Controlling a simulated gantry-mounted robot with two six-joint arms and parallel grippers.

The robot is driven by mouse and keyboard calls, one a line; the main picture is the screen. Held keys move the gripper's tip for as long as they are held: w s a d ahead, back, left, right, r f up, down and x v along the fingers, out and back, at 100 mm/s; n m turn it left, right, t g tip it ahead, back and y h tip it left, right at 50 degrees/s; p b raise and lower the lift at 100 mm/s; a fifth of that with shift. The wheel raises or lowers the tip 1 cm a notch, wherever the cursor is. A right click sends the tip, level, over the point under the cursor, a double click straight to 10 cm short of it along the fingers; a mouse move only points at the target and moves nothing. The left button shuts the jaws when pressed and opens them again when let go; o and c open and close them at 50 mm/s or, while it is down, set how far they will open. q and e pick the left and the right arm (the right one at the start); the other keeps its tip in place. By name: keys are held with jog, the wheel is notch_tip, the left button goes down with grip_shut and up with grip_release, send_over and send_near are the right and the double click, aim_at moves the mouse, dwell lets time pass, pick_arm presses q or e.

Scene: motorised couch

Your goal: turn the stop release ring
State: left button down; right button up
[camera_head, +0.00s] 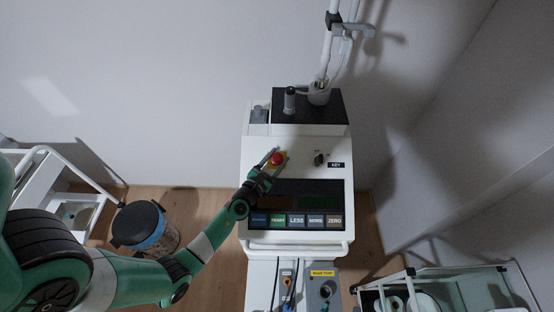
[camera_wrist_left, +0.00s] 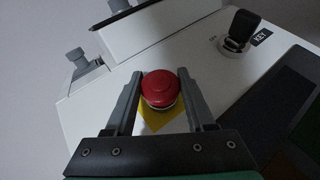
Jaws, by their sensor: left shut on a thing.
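The red stop button with its release ring (camera_head: 277,158) sits on a yellow plate on the white console's sloped top panel. In the left wrist view the red button (camera_wrist_left: 160,88) shows large between my fingers, with the yellow plate (camera_wrist_left: 158,121) under it. My left gripper (camera_head: 276,157) reaches in from the left, its two fingers on either side of the button; it also shows in the left wrist view (camera_wrist_left: 160,92). It is shut on the red stop button. The lower edge of the button and the exact finger contact are hard to see. My right gripper is not in view.
Right of the button is a black key switch (camera_head: 319,159), also in the wrist view (camera_wrist_left: 238,32). Below lie a dark display (camera_head: 318,192) and a row of labelled buttons (camera_head: 296,220). A bin (camera_head: 146,228) stands at left, a white cart (camera_head: 440,284) at lower right.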

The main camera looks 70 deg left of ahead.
pick_arm(q)
jog(key=shift+c, duration=1.4)
grip_release()
jog(key=v, duration=1.1)
jog(key=shift+s+d, duration=0.2)
jog(key=shift+d, duration=0.05)
